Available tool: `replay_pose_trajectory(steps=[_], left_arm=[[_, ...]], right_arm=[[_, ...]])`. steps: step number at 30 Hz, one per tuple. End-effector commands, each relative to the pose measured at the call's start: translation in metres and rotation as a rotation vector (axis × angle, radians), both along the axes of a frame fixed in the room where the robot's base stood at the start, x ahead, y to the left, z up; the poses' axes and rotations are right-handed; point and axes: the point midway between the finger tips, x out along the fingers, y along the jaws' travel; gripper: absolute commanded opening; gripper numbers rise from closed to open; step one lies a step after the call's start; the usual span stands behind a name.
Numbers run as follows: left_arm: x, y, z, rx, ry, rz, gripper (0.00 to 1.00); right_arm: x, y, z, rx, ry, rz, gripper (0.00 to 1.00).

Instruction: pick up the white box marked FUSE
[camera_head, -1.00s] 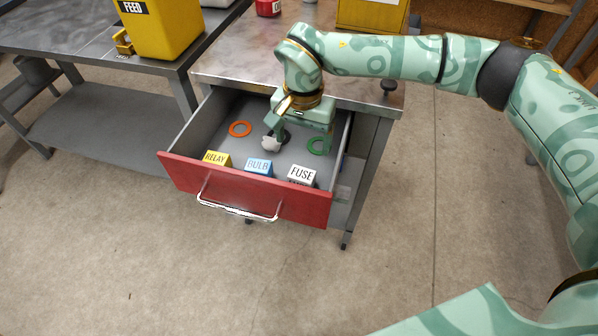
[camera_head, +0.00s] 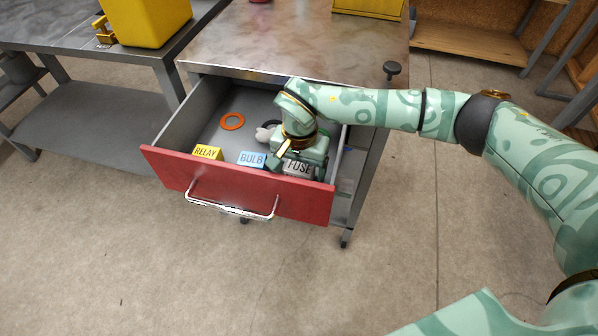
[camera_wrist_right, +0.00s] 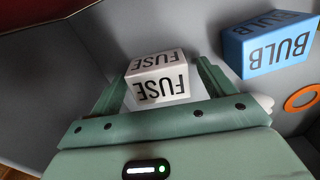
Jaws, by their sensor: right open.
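The white box marked FUSE (camera_head: 299,168) sits in the open drawer near its front right, partly covered by my right gripper in the head view. In the right wrist view the FUSE box (camera_wrist_right: 158,84) lies between the two fingers. My right gripper (camera_head: 288,165) is inside the drawer, pointing down at the box. In the right wrist view its fingers (camera_wrist_right: 160,88) stand open, one on each side of the box. I cannot tell if either finger touches it. My left gripper is not in view.
The blue BULB box (camera_head: 252,159) is close to the left of the FUSE box, with the yellow RELAY box (camera_head: 207,152) further left. An orange ring (camera_head: 232,121) lies behind them. The red drawer front (camera_head: 235,187) rises close in front of the boxes.

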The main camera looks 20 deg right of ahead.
Motion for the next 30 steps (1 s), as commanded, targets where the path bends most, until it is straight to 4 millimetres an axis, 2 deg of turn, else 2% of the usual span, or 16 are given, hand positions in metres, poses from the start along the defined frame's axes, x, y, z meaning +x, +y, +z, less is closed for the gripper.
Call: replay_pose_trajectory(steps=[2, 7, 8, 17, 20, 27, 28, 30], left_arm=[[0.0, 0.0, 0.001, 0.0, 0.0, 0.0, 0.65], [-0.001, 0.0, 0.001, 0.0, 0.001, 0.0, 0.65], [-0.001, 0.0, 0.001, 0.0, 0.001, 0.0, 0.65], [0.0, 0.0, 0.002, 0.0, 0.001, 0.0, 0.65], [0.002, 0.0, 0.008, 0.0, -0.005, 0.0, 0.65], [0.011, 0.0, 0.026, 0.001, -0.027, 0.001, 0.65], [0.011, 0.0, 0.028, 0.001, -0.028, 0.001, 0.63], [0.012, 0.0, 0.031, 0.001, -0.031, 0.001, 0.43]], right_arm=[[0.0, 0.0, 0.002, 0.0, -0.001, 0.0, 0.82], [0.0, 0.0, 0.002, 0.0, -0.001, 0.0, 0.37], [0.0, 0.0, 0.002, 0.0, -0.001, 0.0, 0.32], [0.0, 0.0, 0.005, 0.0, -0.002, 0.0, 0.32], [0.001, 0.0, 0.021, -0.001, -0.007, 0.0, 0.32], [0.001, 0.0, 0.076, -0.001, -0.007, 0.001, 0.32], [0.001, 0.0, 0.082, -0.001, -0.008, 0.001, 0.32], [0.001, 0.0, 0.092, -0.001, -0.006, 0.001, 0.32]])
